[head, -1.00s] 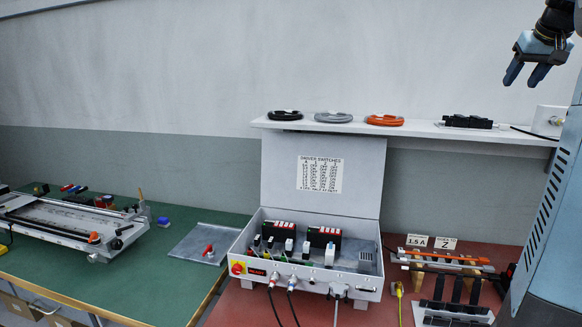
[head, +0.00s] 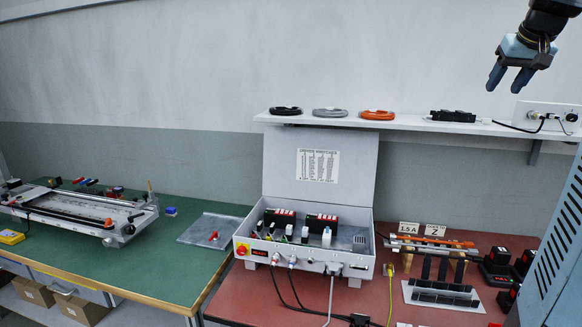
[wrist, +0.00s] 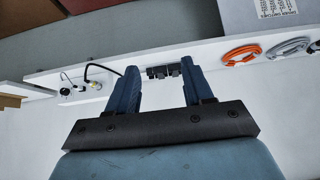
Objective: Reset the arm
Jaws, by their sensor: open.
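My gripper (head: 509,78) is at the upper right of the head view, in the air in front of the wall and above the right end of the shelf. Its two blue fingers point down and stand apart with nothing between them. In the wrist view my gripper (wrist: 158,92) also shows open and empty. A black block-shaped device (wrist: 163,71) on the shelf appears beyond the gap between the fingers, apart from them.
The white shelf (head: 405,124) holds black, grey and orange coils (head: 378,115), the black device (head: 453,116) and a socket box (head: 548,116). Below are an open control box (head: 310,255), a red bench (head: 235,300) and a green bench (head: 110,270) with a gantry (head: 75,212).

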